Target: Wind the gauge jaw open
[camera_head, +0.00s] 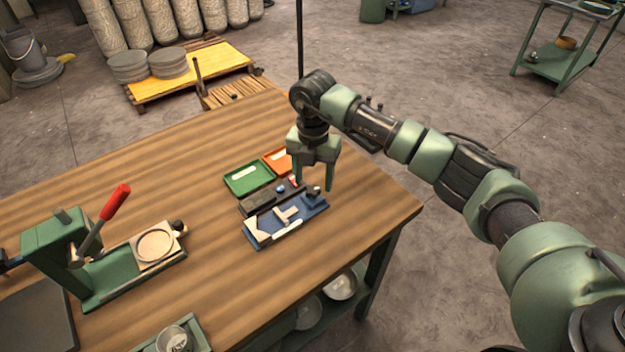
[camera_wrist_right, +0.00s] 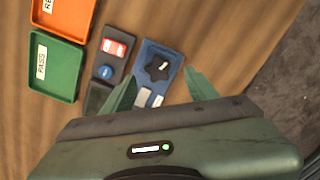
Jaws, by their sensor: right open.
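The gauge is a blue block (camera_head: 262,238) on the wooden table, with pale metal jaw parts (camera_head: 288,214) on top. At its right end is a dark knob (camera_head: 313,192); the right wrist view shows it as a dark lobed knob (camera_wrist_right: 158,67) with a pale mark. My right gripper (camera_head: 313,186) points down over the knob end of the gauge. Its fingers are apart, and in the right wrist view (camera_wrist_right: 160,90) they stand around the knob end, with nothing held between them. I cannot tell the height of the fingertips above the knob. My left gripper is not in view.
A green PASS tray (camera_head: 246,180) and an orange tray (camera_head: 278,161) lie behind the gauge. A dark block with a blue button and red display (camera_wrist_right: 112,60) sits beside it. A green press with a red lever (camera_head: 116,202) stands at left.

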